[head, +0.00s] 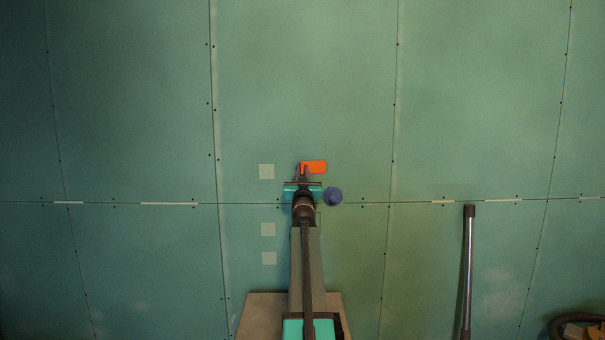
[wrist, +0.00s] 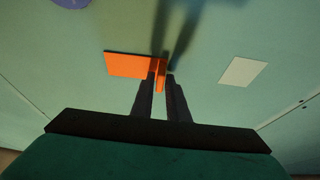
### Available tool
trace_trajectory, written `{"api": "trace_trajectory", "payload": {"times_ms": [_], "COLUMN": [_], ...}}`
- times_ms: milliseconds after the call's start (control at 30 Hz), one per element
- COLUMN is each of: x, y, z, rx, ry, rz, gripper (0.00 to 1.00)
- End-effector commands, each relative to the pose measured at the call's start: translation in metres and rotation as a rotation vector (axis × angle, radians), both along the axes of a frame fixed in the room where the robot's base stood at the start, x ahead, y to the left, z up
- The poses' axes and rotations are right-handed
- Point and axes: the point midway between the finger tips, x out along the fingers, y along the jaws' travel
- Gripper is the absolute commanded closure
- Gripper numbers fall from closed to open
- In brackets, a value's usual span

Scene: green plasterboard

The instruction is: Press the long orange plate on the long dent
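The orange plate (head: 315,167) is at the wall, just above the seam, in the head view. In the wrist view the orange plate (wrist: 128,64) extends to the left of the fingers, with an upright orange grip (wrist: 160,75) at its right end. My gripper (head: 304,171) has its two dark fingers on either side of this grip, and in the wrist view my gripper (wrist: 161,80) looks closed on it. I cannot tell if the plate touches the wall. No long dent is visible; the plate and my arm hide part of the wall.
A blue-purple disc (head: 333,196) is on the wall right of my gripper. A dark pole (head: 468,270) stands at right, with a coiled hose (head: 575,325) in the corner. The upper wall is clear.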

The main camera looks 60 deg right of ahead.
Motion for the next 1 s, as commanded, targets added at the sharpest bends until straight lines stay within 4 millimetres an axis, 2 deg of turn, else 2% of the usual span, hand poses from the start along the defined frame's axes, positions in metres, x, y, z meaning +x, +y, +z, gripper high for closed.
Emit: {"api": "trace_trajectory", "payload": {"times_ms": [33,100,567,1000], "x": [0.000,0.000,-0.003,-0.023], "y": [0.000,0.000,0.004,0.032], "z": [0.000,0.000,-0.002,-0.017], "rx": [0.000,0.000,0.000,0.000], "ry": [0.000,0.000,0.000,0.000], "rz": [0.000,0.000,0.000,0.000], "gripper": [0.77,0.70,0.70,0.70]}}
